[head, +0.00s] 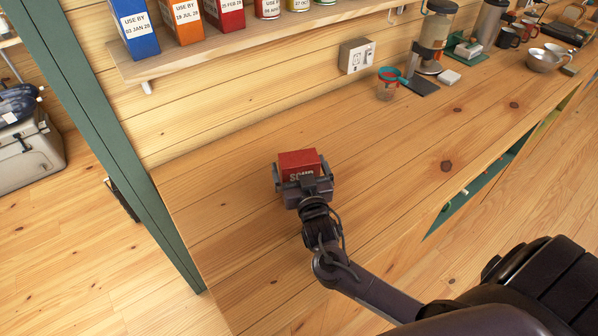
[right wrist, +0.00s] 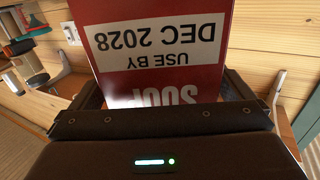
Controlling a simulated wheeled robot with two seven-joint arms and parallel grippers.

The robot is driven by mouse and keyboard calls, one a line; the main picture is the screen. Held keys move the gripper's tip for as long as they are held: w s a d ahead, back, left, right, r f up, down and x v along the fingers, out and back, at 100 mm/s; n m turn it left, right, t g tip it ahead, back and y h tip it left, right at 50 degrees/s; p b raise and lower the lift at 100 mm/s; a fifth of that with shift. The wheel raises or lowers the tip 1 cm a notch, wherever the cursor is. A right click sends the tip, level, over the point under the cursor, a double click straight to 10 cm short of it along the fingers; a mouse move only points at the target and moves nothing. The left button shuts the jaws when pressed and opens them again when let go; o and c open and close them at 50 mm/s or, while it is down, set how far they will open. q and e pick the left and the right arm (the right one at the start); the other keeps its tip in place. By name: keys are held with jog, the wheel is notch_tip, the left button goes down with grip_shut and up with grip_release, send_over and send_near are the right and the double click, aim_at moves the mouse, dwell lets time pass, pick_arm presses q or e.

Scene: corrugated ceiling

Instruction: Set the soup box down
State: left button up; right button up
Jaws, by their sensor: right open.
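The red soup box (head: 298,160) stands on the wooden counter (head: 230,215), near its left end. It fills the middle of the right wrist view (right wrist: 165,75), where its white "USE BY DEC 2028" label appears upside down. My right gripper (head: 302,173) is open, with one finger on each side of the box. In the right wrist view, a gap shows between the box and the right finger. The box's underside is hidden. My left gripper is not in view.
A wall shelf (head: 200,58) above the counter's back holds several dated boxes and cans. A strainer cup (head: 387,85), a coffee maker (head: 432,45), mugs and a metal bowl (head: 543,60) stand farther right. The counter around the soup box is clear.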

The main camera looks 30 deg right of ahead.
jog(key=shift+x, duration=1.1)
jog(key=c, duration=1.1)
jog(key=shift+r, duration=0.15)
notch_tip(320, 180, up, 20)
jog(key=b, duration=0.3)
jog(key=s+a+f+n+y, duration=0.1)
jog(key=s+a+f, duration=0.3)
jog(key=s+f, duration=0.4)
jog(key=s+a+f+n+y, duration=0.2)
jog(key=s+a+f+y, duration=0.1)
jog(key=s+f, duration=0.5)
jog(key=s+a, duration=0.1)
jog(key=s, duration=0.1)
jog(key=shift+s+a+f+t+y+b, duration=0.25)
jog(key=shift+s+a+t+y+b, duration=0.05)
jog(key=shift+s+b, duration=0.1)
